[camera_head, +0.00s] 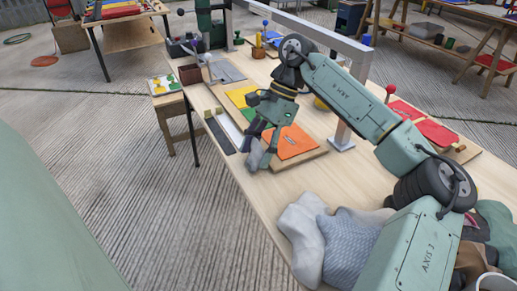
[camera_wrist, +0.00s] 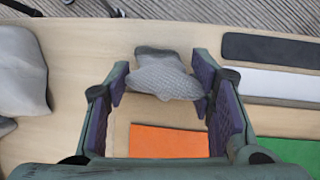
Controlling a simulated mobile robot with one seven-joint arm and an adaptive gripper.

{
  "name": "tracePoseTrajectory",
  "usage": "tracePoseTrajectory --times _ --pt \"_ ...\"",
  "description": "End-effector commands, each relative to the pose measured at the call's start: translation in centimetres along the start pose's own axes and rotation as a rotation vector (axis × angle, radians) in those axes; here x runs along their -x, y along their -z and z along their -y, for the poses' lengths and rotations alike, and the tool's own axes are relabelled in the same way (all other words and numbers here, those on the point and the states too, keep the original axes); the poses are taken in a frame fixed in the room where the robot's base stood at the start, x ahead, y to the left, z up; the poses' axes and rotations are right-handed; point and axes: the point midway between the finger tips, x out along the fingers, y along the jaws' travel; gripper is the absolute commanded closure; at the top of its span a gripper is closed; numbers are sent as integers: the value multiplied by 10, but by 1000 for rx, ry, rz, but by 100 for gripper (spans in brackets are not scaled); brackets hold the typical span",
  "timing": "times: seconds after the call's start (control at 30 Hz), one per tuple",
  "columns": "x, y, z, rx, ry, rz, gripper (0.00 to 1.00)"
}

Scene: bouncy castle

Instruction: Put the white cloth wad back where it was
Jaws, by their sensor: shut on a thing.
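The cloth wad (camera_wrist: 162,76) looks pale grey and crumpled, with a woven texture. In the wrist view it spans the gap between both fingers of my gripper (camera_wrist: 163,88), near their tips. In the head view the wad (camera_head: 256,158) hangs below my gripper (camera_head: 263,145), by the front edge of the wooden table (camera_head: 225,98), left of an orange sheet (camera_head: 292,143). I cannot tell whether the wad touches the table.
A pile of cloths (camera_head: 305,225), pale and blue-grey, lies at the table's near end. The orange sheet rests on a board.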

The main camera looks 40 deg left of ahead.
Motion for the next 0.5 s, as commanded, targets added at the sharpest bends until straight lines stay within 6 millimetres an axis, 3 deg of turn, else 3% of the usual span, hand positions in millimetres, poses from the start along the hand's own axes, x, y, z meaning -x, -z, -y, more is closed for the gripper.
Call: tracePoseTrajectory --times 0.1,0.13,0.4,0.5 --pt "-5 2 0 0 0 0 73" --pt "-4 2 0 0 0 0 49" --pt "-3 2 0 0 0 0 31" --pt "-3 2 0 0 0 0 30"
